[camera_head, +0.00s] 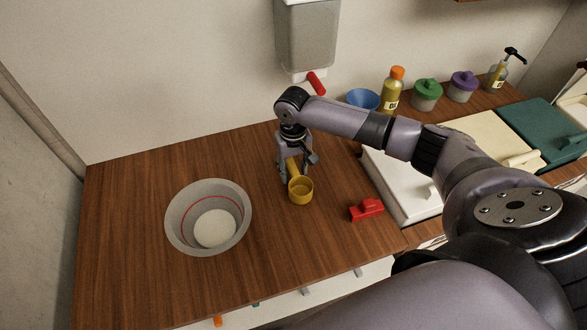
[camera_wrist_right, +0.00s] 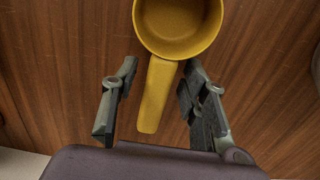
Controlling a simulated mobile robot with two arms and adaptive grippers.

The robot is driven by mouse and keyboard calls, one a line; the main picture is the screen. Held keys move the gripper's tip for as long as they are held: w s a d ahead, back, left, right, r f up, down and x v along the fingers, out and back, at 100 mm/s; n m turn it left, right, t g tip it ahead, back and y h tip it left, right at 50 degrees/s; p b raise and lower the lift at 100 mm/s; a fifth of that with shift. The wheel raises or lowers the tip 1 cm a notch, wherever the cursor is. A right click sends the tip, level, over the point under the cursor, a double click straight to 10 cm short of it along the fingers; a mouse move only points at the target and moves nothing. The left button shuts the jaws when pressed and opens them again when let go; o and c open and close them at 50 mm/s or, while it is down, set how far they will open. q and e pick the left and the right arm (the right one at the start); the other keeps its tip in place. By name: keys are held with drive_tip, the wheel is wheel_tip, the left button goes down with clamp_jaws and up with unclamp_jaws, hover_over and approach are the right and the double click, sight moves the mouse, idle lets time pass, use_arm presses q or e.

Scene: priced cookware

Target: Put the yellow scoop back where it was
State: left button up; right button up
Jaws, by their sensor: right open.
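The yellow scoop (camera_head: 301,190) is on the wooden counter, right of the grey bowl, with its cup toward the front and its handle toward the wall. My right gripper (camera_head: 293,175) is over the handle, which partly hides behind it in the head view. In the right wrist view, the scoop (camera_wrist_right: 158,92) has its handle between the two open fingers of my right gripper (camera_wrist_right: 158,100). There is a gap on both sides of the handle, wider on the left. My left gripper is not in view.
A grey bowl (camera_head: 176,222) with a red inner line and pale contents stands left. A red object (camera_head: 366,209) lies right of the scoop. A dispenser (camera_head: 307,38) with a red lever hangs above. A blue bowl (camera_head: 363,99), bottle (camera_head: 393,91) and lidded jars stand at the back right.

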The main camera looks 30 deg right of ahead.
sight(293, 168)
wheel_tip(293, 168, up, 12)
drive_tip(key=shift+w+b, duration=0.15)
drive_tip(key=shift+b, duration=0.2)
drive_tip(key=shift+r, duration=0.1)
